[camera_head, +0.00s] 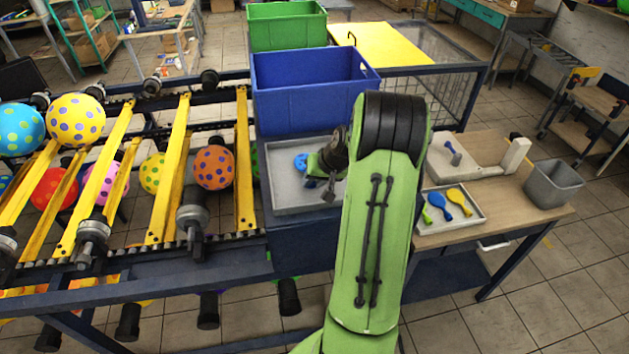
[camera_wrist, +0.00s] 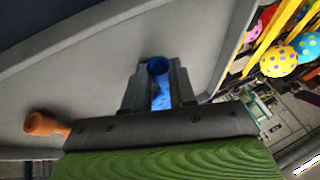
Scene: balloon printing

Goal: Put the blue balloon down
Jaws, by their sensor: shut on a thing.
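My gripper (camera_wrist: 160,82) is shut on the blue balloon (camera_wrist: 161,94) in the wrist view. The balloon's round mouth end sits between the fingertips and its body runs back between the fingers. Below it is the grey floor of a tray (camera_wrist: 80,90); I cannot tell whether the balloon touches it. An orange balloon (camera_wrist: 45,124) lies in the tray to the left of the gripper. In the head view my gripper is over the grey tray (camera_head: 285,199), partly hidden by my arm. A round blue thing (camera_head: 301,162) shows beside it there; I cannot tell if it is the held balloon.
A blue crate (camera_head: 312,105) stands behind the grey tray, with a green crate (camera_head: 287,30) beyond. A rack with yellow bars (camera_head: 174,165) and dotted balloons is at the left. At the right, a table holds a small tray (camera_head: 470,223) with several flat balloons and a grey bin (camera_head: 553,187).

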